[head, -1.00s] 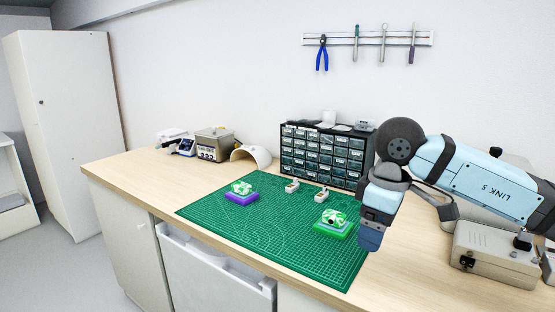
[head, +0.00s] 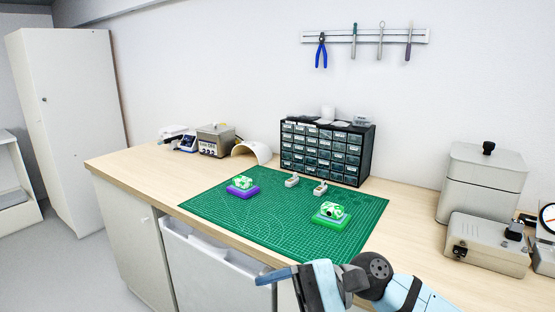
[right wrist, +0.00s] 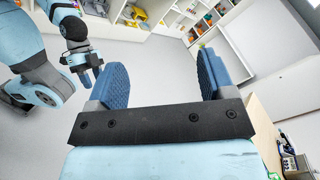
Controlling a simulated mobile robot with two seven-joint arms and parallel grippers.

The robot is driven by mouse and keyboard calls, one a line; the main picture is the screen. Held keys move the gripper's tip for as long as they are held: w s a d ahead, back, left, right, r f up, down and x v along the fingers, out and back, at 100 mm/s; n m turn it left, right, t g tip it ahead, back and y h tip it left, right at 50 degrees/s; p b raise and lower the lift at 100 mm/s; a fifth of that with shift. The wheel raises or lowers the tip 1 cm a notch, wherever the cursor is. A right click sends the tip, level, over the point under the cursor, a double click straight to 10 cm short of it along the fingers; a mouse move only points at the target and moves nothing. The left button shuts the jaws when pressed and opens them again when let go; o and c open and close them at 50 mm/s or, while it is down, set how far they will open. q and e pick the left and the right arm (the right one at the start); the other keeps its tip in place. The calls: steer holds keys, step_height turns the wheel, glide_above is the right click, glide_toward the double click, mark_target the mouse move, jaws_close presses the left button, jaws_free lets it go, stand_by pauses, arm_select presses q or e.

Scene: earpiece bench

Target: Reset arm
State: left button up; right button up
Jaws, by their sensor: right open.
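My right gripper (right wrist: 162,72) is open and empty in the right wrist view, its two blue finger pads wide apart over the floor. In the head view the right gripper (head: 266,277) is at the bottom, in front of the bench edge and clear of the mat. My left gripper (right wrist: 88,74) shows only in the right wrist view at upper left; its jaw state is unclear. On the green mat (head: 265,222), a green-and-white piece sits on a purple block (head: 243,191) and another on a green block (head: 331,218).
Two small pale pieces (head: 292,181) lie at the mat's back edge, before a dark drawer cabinet (head: 326,150). Grey boxes (head: 488,243) stand at right. An open white bin (head: 215,262) is below the bench front. The mat's middle is clear.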

steer(key=w+d+f+n+t+h, duration=0.2)
steer(key=d+f+n+t, duration=0.35)
steer(key=n+t, duration=0.7)
steer(key=w+d+f+n+t+h, duration=0.15)
steer(key=d+f+n+t, duration=0.4)
steer(key=n+t, duration=0.7)
steer(key=s+d+f+m+g+h, duration=0.2)
steer(key=s+f+m+g+h, duration=0.1)
steer(key=s+f+m, duration=0.4)
steer(key=s+d+f+m+g+h, duration=0.25)
steer(key=f+m, duration=0.25)
steer(key=f, duration=0.3)
steer(key=s+d+f+m+g+h, duration=0.35)
steer(key=s+f+m, duration=0.2)
steer(key=f, duration=0.25)
arm_select(q)
step_height(320, 180, up, 16)
steer(key=s+a+p, duration=0.1)
steer(key=p, duration=2.2)
steer(key=shift+s+a+r+y+p, duration=0.2)
steer(key=shift+a+r+y+p, duration=0.1)
steer(key=shift+a+p, duration=0.1)
arm_select(e)
step_height(320, 180, up, 18)
steer(key=t+h, duration=0.1)
steer(key=shift+d+f, duration=0.25)
steer(key=shift+d, duration=0.1)
